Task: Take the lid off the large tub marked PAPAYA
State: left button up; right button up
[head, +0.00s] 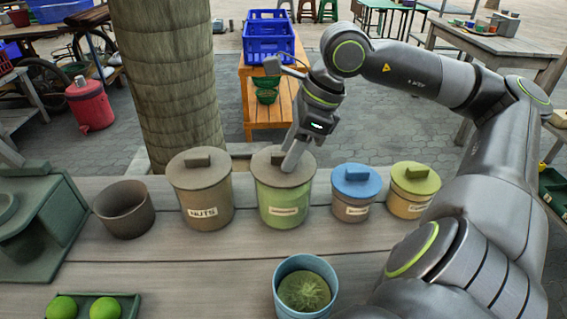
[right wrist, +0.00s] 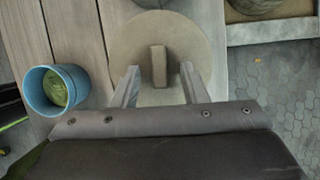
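The large green tub (head: 283,205) stands in the row on the table; its label is too small to read surely. Its flat brown lid (head: 268,163) is on it, and the lid's bar handle also shows in the right wrist view (right wrist: 158,67). My right gripper (head: 292,163) is over this lid, pointing down. In the right wrist view its two fingers are apart, one on each side of the handle, with gaps between. I cannot tell how far the tips are above the lid. My left gripper is not in view.
A lidded tub marked NUTS (head: 203,205) stands close on the left, with an open brown pot (head: 124,210) beyond. A blue-lidded tub (head: 353,199) and an olive-lidded tub (head: 411,200) stand right. An open blue pot (head: 289,300) with green contents is in front. A trunk (head: 170,80) rises behind.

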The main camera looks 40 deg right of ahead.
jog(key=shift+c, duration=0.4)
grip_shut()
